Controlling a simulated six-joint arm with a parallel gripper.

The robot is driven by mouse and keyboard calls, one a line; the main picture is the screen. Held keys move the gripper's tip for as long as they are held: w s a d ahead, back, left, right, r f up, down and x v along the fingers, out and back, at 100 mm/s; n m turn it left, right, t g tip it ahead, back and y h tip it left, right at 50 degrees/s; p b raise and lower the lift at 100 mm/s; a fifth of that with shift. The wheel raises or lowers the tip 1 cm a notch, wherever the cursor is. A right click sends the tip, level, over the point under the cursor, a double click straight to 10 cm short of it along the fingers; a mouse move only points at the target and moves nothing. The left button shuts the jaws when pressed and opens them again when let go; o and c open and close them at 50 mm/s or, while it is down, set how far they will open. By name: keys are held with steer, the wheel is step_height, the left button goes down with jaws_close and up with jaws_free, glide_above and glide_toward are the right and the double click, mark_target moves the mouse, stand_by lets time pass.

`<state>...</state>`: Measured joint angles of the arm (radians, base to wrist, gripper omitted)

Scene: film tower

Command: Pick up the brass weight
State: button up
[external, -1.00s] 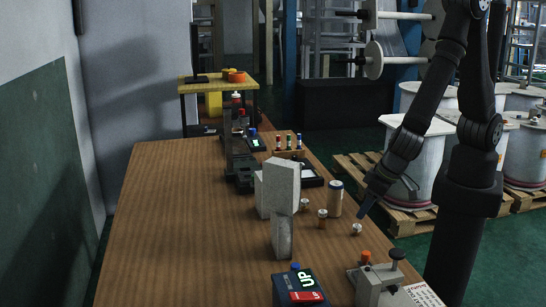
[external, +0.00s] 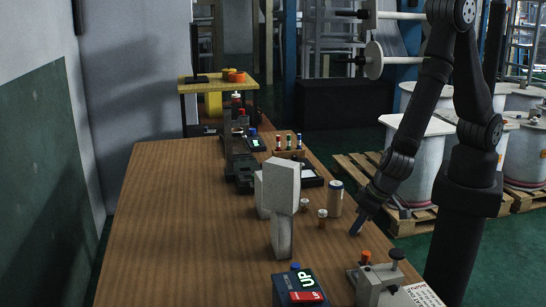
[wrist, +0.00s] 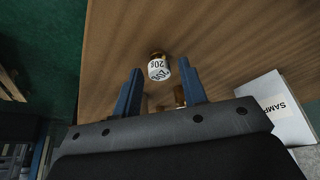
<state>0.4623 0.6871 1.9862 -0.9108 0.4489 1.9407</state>
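In the wrist view, a small round weight with a brass-coloured cap and a white label reading "20g" (wrist: 158,67) lies on the wooden table, between and just beyond my fingertips. My gripper (wrist: 160,80) is open, its two blue fingers apart with nothing held. In the external view, my gripper (external: 356,229) points down low over the table's right edge and hides the weight there. Another brass-coloured piece (wrist: 180,95) shows between the fingers, partly covered by the gripper body. Two small capped pieces stand left of my gripper, one of them nearer (external: 322,217).
A grey fixture with an orange knob (external: 375,283) and a dark box marked "UP" (external: 299,287) are at the front. The table's left side is clear.

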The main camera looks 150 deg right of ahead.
jaws_close()
